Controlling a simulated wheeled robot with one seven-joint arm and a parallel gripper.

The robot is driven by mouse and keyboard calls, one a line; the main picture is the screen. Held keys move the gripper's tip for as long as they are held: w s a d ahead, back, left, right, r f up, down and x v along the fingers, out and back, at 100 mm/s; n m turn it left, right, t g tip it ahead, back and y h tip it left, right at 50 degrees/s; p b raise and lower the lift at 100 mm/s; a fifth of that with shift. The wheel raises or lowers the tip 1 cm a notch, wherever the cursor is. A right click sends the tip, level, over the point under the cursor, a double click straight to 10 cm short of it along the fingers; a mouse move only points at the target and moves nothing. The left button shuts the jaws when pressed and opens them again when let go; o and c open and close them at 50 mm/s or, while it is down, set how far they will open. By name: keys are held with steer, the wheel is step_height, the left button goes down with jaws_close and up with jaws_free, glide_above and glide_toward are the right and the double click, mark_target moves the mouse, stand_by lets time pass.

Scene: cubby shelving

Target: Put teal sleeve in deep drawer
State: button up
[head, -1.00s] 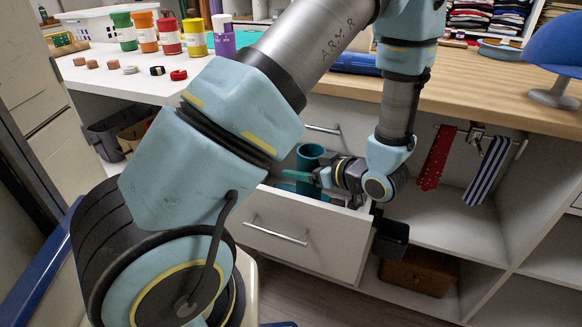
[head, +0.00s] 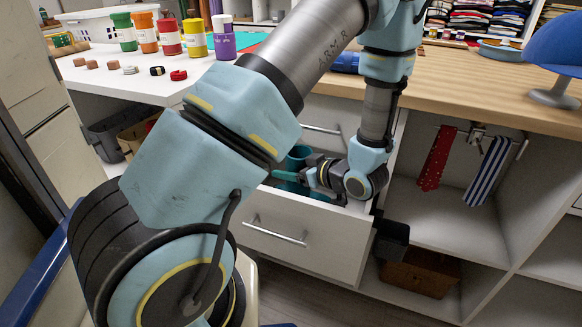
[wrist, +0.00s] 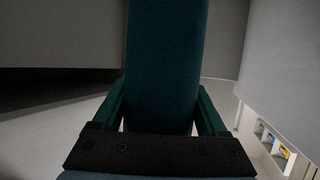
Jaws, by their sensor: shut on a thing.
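The teal sleeve (head: 298,157) is an upright dark teal cylinder, partly hidden behind my gripper (head: 288,176) in the head view. In the wrist view the sleeve (wrist: 165,60) stands between the two green fingers of my gripper (wrist: 165,108), which are shut on it. The deep drawer (head: 275,250) is the lower white drawer, pulled open. The sleeve and my gripper are at the drawer's opening, with the sleeve's top above the front edge. The sleeve's lower end and the drawer floor are hidden, so I cannot tell whether it touches the floor.
A shut drawer (head: 345,112) sits above, under the wooden counter (head: 480,90). Several coloured jars (head: 145,32) stand on the white top at left. A red tie (head: 436,158) and a striped tie (head: 487,170) hang at right. A black bin (head: 391,240) is beside the drawer.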

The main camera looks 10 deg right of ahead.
steer(key=o, duration=1.2)
steer(key=shift+f, duration=0.15)
steer(key=shift+o, duration=0.2)
steer(key=shift+r, duration=0.5)
steer(key=p+v, duration=0.1)
steer(key=v, duration=1.1)
steer(key=shift+r, duration=0.2)
